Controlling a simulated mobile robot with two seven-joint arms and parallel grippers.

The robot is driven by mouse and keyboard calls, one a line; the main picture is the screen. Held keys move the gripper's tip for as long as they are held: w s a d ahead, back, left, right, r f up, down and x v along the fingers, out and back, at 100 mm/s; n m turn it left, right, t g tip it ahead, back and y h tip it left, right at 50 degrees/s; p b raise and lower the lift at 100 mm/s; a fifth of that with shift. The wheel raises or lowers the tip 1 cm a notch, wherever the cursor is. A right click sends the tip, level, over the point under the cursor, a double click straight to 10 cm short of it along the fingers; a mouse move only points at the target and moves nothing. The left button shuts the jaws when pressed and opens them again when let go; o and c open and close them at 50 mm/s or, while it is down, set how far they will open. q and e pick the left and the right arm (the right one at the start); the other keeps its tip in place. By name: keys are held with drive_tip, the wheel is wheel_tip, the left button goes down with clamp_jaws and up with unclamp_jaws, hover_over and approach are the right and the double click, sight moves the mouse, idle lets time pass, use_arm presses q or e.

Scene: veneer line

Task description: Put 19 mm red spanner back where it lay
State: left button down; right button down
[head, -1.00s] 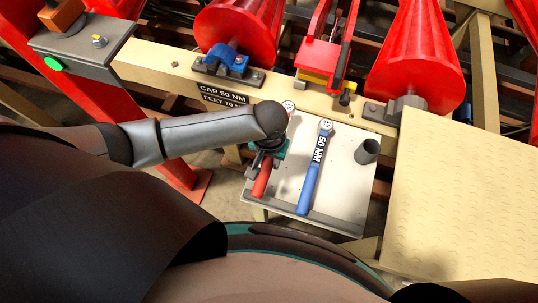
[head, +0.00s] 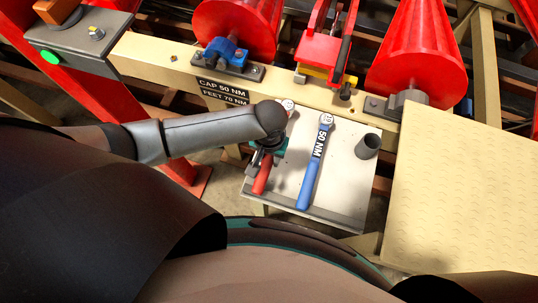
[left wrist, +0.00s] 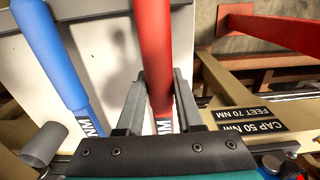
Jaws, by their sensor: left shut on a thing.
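The red spanner (head: 262,178) is at the left side of the white tray (head: 340,185), its handle toward me and its round head at the far end. My left gripper (head: 268,148) is over its middle. In the left wrist view the fingers (left wrist: 158,100) stand on both sides of the red spanner's shaft (left wrist: 153,50), shut on it. Whether the spanner touches the tray is hard to tell. The blue spanner (head: 311,175), marked 50 NM, lies beside it to the right and also shows in the left wrist view (left wrist: 52,45). My right gripper is not in view.
A grey cup-like holder (head: 367,146) stands at the tray's right edge. A cream beam with a black label (head: 222,92) runs behind the tray, with red cones (head: 412,50) above it. A cream tread plate (head: 460,200) is at the right.

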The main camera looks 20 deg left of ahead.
use_arm(q)
drive_tip(key=shift+f, duration=0.5)
drive_tip(key=shift+c, duration=2.4)
unclamp_jaws()
wheel_tip(320, 180, up, 6)
drive_tip(key=p, duration=0.6)
drive_tip(key=shift+f, duration=0.2)
drive_tip(key=shift+r, duration=1.2)
drive_tip(key=shift+s, duration=0.1)
